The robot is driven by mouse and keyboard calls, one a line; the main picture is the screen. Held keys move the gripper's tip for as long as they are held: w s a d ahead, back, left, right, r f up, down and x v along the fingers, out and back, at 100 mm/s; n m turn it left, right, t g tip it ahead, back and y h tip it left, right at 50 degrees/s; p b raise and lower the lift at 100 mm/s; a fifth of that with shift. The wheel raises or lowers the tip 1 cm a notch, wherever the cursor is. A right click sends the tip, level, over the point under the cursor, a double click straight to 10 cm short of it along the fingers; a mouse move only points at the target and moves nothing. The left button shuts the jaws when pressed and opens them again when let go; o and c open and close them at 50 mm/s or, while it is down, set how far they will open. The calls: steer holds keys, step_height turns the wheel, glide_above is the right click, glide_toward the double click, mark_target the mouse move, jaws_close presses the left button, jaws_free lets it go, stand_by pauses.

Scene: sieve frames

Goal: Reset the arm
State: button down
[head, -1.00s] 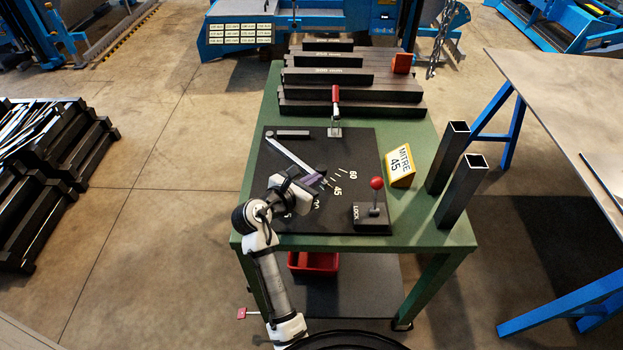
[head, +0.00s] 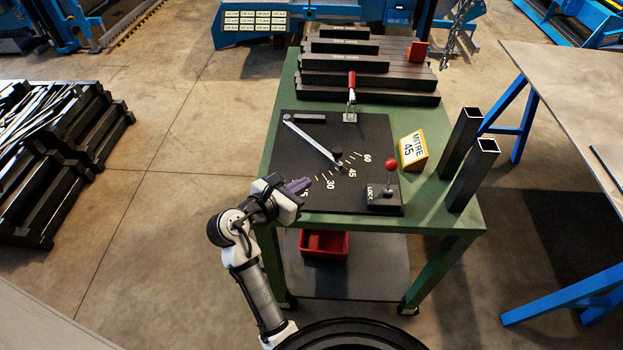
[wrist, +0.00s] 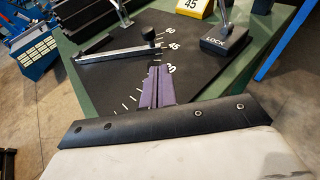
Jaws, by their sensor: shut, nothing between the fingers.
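My gripper (head: 301,186) is at the near left edge of the black plate on the green table. Its purple fingers are shut and empty; they also show in the wrist view (wrist: 157,86). A grey pivoting arm (head: 312,140) with a black knob (head: 337,155) lies across the plate, its knob end near the 45 mark. In the wrist view the arm (wrist: 115,54) and knob (wrist: 148,34) are beyond my fingertips, apart from them. A lever with a red ball (head: 391,164) stands on the LOCK block (head: 383,198). A yellow sign (head: 413,150) reads MITRE 45.
Dark bars (head: 370,81) are stacked at the back of the green table (head: 460,207). A red-handled clamp (head: 351,90) stands at the plate's far edge. Two upright square tubes (head: 474,172) stand at the right. A red bin (head: 324,243) is on the lower shelf.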

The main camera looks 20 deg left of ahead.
steer(key=shift+s+a+r, duration=0.1)
steer(key=shift+s+r, duration=0.05)
steer(key=shift+s, duration=0.35)
